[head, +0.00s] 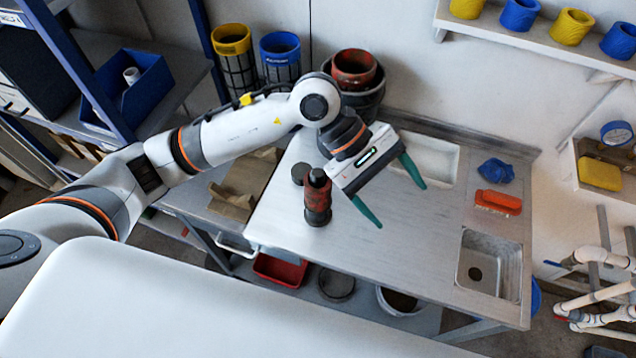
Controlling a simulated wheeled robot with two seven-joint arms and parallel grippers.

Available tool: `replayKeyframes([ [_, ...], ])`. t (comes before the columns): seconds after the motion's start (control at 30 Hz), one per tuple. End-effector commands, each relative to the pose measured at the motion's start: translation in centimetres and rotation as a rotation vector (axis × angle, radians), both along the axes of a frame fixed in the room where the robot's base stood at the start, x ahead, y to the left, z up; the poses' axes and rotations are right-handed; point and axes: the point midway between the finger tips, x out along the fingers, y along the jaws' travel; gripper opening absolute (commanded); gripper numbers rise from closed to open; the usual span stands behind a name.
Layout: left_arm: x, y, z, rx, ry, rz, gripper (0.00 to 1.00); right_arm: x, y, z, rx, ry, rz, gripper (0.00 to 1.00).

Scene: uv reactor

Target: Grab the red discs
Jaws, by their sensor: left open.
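I cannot make out any separate red discs. A red and black cylindrical piece (317,200) stands upright on the metal worktop (390,255); whether it is made of stacked discs I cannot tell. A dark flat round piece (299,173) lies just behind it to the left. My left gripper (401,207) is above the worktop, right of the cylinder. Its two green fingers are spread apart with nothing between them. My right gripper is out of view.
A red brush-like block (498,202) and a crumpled blue cloth (496,170) lie at the worktop's right, near a sink (490,264). Red and black buckets (355,70) stand behind. A red tray (280,270) is below. The worktop's middle is clear.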

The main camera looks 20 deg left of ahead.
Motion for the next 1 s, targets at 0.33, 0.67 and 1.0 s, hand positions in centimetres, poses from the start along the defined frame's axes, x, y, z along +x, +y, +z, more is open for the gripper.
replayKeyframes([
  [0.33, 6.8, 14.0, -2.8, 0.738, -0.293, -0.197, 0.77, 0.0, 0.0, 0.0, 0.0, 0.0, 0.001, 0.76],
  [0.67, 7.1, 15.1, -6.6, 0.788, -0.292, -0.209, 0.77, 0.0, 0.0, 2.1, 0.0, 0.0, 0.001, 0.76],
  [1.0, 7.2, 14.9, -9.9, 0.785, -0.296, -0.207, 0.77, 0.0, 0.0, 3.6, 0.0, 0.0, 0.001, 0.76],
])
